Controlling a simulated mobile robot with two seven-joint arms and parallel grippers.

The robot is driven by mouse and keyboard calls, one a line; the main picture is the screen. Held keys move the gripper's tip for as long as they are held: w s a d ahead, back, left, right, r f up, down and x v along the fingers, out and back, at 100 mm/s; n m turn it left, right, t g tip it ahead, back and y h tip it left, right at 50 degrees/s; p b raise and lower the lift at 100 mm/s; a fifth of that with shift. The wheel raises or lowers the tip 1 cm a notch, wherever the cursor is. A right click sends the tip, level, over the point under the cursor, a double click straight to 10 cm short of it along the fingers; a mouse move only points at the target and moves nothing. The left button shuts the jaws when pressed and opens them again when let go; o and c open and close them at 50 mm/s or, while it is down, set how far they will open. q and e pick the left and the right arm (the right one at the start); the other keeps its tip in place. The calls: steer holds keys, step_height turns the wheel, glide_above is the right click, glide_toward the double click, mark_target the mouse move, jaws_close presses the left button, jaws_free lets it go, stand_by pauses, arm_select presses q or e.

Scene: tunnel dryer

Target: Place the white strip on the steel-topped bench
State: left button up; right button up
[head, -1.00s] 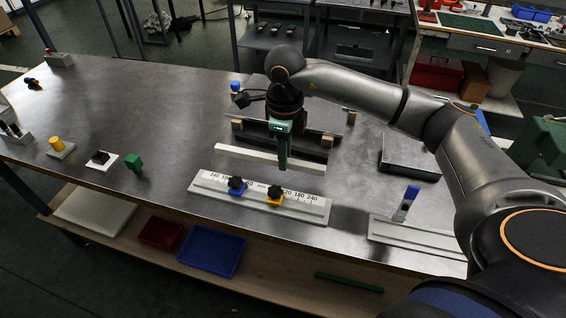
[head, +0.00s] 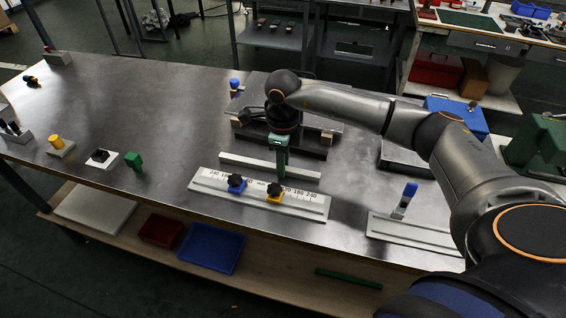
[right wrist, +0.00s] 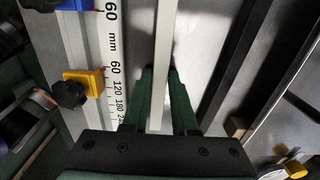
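The white strip (head: 245,163) lies lengthwise behind the ruled fixture in the head view, low over or on the steel-topped bench (head: 185,130). I cannot tell whether it touches the top. My right gripper (head: 281,174) points down with its green fingers on either side of the strip. In the right wrist view the strip (right wrist: 163,50) runs between the two fingers (right wrist: 162,90), which look closed on it. Dark finger reflections show on the steel close to the tips. My left gripper is not in view.
A ruled rail (head: 215,183) with blue and yellow clamps stands just in front of the strip. A dark fixture with wooden blocks (head: 326,139) is behind it. A grey rail (head: 410,231) with a blue-handled part is at right. The bench's left middle is clear.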

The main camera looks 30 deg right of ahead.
steer(key=o, duration=0.4)
step_height(320, 180, up, 12)
steer(key=shift+r, duration=0.2)
stand_by(0.5)
